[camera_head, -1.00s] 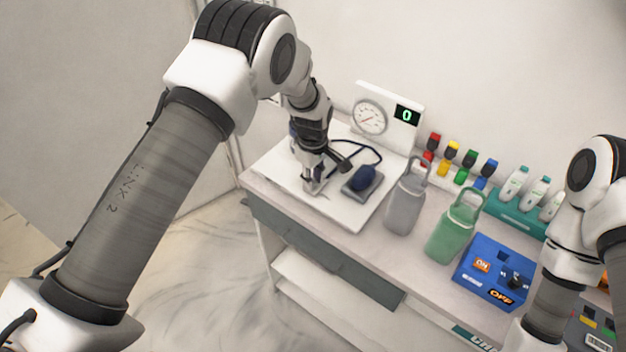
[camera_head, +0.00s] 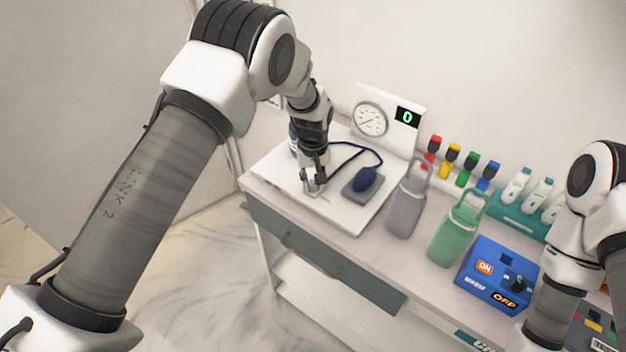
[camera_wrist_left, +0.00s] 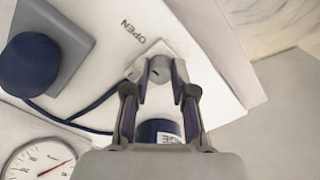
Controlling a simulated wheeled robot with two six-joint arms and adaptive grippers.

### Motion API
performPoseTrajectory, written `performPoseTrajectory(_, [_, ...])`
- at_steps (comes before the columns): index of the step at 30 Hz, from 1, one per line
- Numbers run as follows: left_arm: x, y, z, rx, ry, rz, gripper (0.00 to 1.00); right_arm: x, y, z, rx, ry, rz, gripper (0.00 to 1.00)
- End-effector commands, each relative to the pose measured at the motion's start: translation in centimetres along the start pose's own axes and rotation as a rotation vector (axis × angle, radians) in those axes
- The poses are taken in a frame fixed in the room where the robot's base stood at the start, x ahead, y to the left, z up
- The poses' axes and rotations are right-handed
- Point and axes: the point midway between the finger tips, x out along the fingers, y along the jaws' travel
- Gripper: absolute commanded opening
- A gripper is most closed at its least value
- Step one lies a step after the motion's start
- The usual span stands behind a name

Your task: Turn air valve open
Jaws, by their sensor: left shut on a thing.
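The air valve is a small grey knob (camera_wrist_left: 160,70) on a white board (camera_head: 345,217). In the left wrist view it sits between my fingertips, beside the printed word OPEN (camera_wrist_left: 132,33). My left gripper (camera_head: 314,187) points down at the board and is shut on the knob; in the head view the fingers mostly hide the knob. The left gripper also shows in the wrist view (camera_wrist_left: 160,85). My right gripper is outside the frames; only part of its arm shows at the right edge.
A dark blue bulb (camera_head: 364,178) on a grey pad has a tube running behind my left gripper. A gauge panel (camera_head: 388,118) reading 0 stands behind. Grey (camera_head: 407,200) and green (camera_head: 456,228) bottles and a blue ON/OFF box (camera_head: 497,272) stand to the right.

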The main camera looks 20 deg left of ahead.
Motion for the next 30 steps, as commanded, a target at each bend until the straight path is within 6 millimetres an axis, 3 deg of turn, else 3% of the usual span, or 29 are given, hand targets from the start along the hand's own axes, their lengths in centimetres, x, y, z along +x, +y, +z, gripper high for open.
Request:
performPoseTrajectory(13, [0.5, -0.2, 0.4, 0.012, -0.011, -0.006, 0.0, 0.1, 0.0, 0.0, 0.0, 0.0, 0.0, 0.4])
performPoseTrajectory(14, [0.5, -0.2, 0.4, 0.012, -0.011, -0.006, 0.32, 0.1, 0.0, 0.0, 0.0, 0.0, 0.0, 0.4])
performPoseTrajectory(15, [0.5, -0.2, 0.3, 0.011, -0.01, -0.006, 0.47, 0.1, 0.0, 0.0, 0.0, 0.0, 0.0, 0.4])
performPoseTrajectory(16, [0.4, -0.1, 0.3, 0.011, -0.009, -0.005, 0.51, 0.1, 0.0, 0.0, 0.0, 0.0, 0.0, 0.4])
performPoseTrajectory(25, [0.0, -0.1, 0.1, 0.011, -0.003, -0.002, 0.51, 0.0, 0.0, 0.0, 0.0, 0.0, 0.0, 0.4])
performPoseTrajectory(30, [-2.3, 0.0, 0.0, 0.011, 0.001, 0.0, 0.51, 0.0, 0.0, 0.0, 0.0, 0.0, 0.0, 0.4])
